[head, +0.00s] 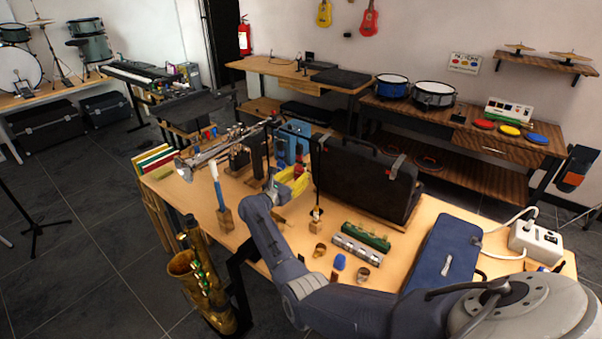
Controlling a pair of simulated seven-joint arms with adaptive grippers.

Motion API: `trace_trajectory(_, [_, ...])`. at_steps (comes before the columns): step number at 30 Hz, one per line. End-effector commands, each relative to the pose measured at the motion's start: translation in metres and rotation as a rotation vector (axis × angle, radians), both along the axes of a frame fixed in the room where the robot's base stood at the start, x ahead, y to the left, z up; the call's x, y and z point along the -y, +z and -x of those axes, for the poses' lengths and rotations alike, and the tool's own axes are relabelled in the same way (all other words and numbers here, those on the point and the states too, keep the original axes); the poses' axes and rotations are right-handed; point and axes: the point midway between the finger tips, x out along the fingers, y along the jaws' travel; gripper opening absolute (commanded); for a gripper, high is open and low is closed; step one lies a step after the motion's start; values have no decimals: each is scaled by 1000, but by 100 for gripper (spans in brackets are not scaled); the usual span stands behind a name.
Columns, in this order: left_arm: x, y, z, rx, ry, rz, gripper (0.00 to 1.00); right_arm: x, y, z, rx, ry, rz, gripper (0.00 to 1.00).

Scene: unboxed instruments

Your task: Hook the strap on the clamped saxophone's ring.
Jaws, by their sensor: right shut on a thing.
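A silvery saxophone (222,148) lies roughly level above the left part of the table, its flared bell to the left. Dark supports (240,157) stand under it, and a blue clamp-like fixture (293,141) stands to its right. Its ring is too small to make out. My right gripper (291,183), by yellow parts, is just right of and below the saxophone. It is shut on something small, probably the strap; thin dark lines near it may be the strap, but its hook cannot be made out. My left gripper is out of view.
A black open case (365,185) stands close right of my right gripper. A green block (366,236), small rings and a blue case (446,257) lie nearer. A gold saxophone (203,290) stands beside the table's left edge.

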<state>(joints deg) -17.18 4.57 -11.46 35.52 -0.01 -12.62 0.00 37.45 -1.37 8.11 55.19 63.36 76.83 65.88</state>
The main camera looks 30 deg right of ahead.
Motion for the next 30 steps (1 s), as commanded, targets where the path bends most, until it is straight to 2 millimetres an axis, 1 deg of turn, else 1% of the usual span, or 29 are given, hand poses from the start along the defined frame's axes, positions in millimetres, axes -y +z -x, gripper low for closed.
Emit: trace_trajectory(30, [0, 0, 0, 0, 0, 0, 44, -40, 0, 14, 1, 0, -1, 11])
